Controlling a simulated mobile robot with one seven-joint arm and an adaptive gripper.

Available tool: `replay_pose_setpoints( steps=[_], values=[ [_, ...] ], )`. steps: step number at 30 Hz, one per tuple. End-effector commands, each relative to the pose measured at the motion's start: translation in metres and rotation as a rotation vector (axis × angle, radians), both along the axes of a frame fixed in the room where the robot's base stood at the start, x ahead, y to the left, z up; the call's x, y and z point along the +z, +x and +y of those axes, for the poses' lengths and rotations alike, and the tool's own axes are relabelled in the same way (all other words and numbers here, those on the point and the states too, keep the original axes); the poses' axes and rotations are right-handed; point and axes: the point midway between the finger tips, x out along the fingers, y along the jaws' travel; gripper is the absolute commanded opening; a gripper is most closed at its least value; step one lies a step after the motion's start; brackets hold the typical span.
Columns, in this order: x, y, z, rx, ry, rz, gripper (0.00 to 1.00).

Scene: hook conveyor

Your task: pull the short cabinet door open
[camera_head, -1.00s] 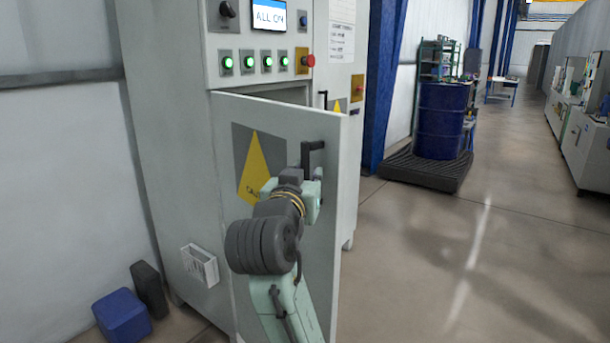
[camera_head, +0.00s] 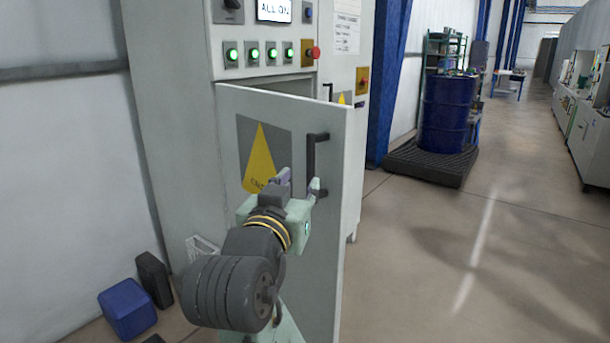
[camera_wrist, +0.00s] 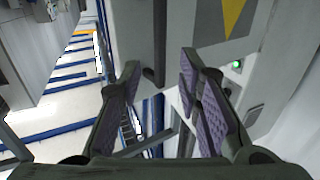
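The short cabinet door (camera_head: 328,245) is a pale grey panel standing partly open, with a dark gap above it. It bears a yellow triangle sign (camera_head: 259,158) and a black upright bar handle (camera_head: 311,152) near its right edge. My gripper (camera_head: 300,184) is open in front of the door, at the lower part of the handle. In the wrist view my gripper (camera_wrist: 158,62) shows two spread fingers with purple pads, and the dark handle (camera_wrist: 159,35) shows between and beyond their tips. I see no grip on it; whether a finger touches it I cannot tell.
The cabinet (camera_head: 175,130) has lit green buttons and a red knob (camera_head: 312,53) above the door. A blue bin (camera_head: 127,308) and a dark bin (camera_head: 154,279) stand at the lower left. A blue drum (camera_head: 447,115) stands on a black pallet (camera_head: 425,165). The floor to the right is clear.

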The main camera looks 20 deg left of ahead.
Motion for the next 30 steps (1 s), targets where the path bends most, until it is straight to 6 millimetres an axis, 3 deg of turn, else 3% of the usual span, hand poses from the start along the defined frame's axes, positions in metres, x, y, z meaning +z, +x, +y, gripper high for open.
replay_pose_setpoints(
  steps=[6, 23, 26, 30],
  values=[
    [0.001, -0.023, -0.003, 0.000, 0.000, -0.001, 0.32],
    [0.001, -0.025, -0.002, 0.004, -0.002, -0.006, 0.32],
    [0.009, -0.028, 0.011, 0.050, -0.011, -0.060, 0.32],
    [0.038, -0.050, 0.061, 0.225, -0.021, -0.259, 0.32]
  ],
)
